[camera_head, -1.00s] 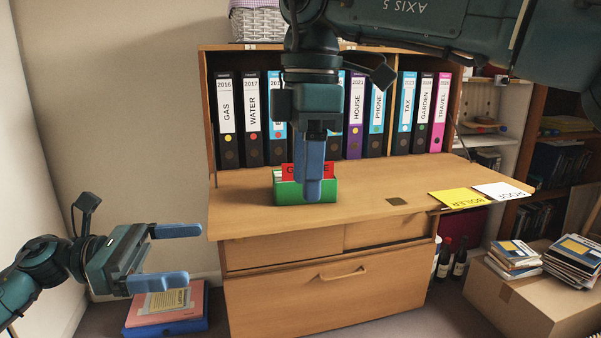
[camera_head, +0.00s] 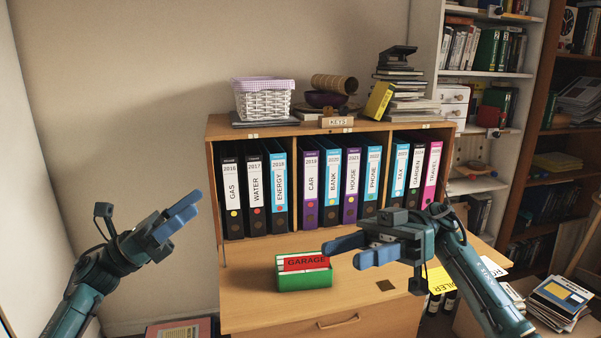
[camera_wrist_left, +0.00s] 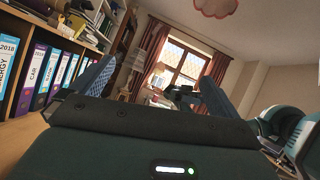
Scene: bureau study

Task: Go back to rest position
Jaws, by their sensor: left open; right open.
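My left gripper (camera_head: 180,217) is raised at the left of the head view, in front of the bare wall and left of the desk. It is open and empty, its fingers pointing up and to the right. My right gripper (camera_head: 346,251) is over the right half of the desk top, open and empty, its fingers pointing left. In the left wrist view the blue fingers of my left gripper (camera_wrist_left: 150,90) stand apart with nothing between them. A green box (camera_head: 304,279) with a red GARAGE card (camera_head: 306,263) stands on the desk, just left of my right fingertips.
The wooden desk (camera_head: 245,302) carries a hutch with a row of labelled binders (camera_head: 281,200). A white basket (camera_head: 264,99), bowl and books stand on top. A yellow folder (camera_head: 437,279) lies at the right, partly behind my right arm. Stacked books (camera_head: 559,296) stand at lower right.

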